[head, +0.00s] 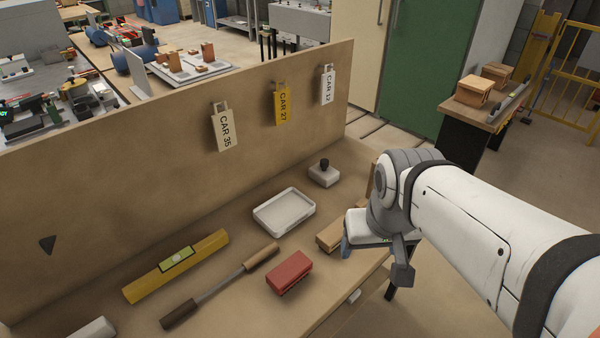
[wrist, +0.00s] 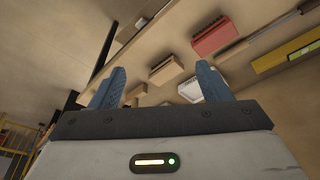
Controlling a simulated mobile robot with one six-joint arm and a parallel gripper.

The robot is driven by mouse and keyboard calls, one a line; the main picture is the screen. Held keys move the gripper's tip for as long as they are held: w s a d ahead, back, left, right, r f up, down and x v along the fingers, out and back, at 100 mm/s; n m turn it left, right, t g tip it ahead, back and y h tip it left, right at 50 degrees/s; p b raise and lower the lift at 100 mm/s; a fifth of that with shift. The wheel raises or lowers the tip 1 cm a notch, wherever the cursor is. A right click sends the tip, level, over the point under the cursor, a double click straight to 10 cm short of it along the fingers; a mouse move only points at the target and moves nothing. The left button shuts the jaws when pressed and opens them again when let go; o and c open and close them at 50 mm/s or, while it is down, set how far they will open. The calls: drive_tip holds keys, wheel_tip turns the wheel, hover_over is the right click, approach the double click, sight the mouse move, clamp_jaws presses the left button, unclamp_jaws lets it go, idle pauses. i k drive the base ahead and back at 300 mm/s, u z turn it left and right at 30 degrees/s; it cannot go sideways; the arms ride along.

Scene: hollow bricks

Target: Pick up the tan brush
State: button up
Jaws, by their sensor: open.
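The tan brush appears to be the tan block (head: 329,238) lying on the bench near its front edge; in the head view my gripper (head: 368,244) is just right of it and hides its right end. In the wrist view a tan block (wrist: 158,71) shows beyond and between the two blue fingers of my gripper (wrist: 160,74). The fingers are apart, with nothing held between them. A second tan piece (wrist: 137,91) is smaller and partly behind the left finger.
A red block (head: 289,271), a white tray (head: 286,223), a white block with a black knob (head: 324,174), a wooden-handled tool (head: 222,286) and a yellow level (head: 177,265) lie on the bench. An upright back panel (head: 150,165) carries hanging tags.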

sight(329, 239)
drive_tip(key=u, duration=2.35)
drive_tip(key=k, duration=1.2)
drive_tip(key=z, duration=1.1)
drive_tip(key=i, duration=1)
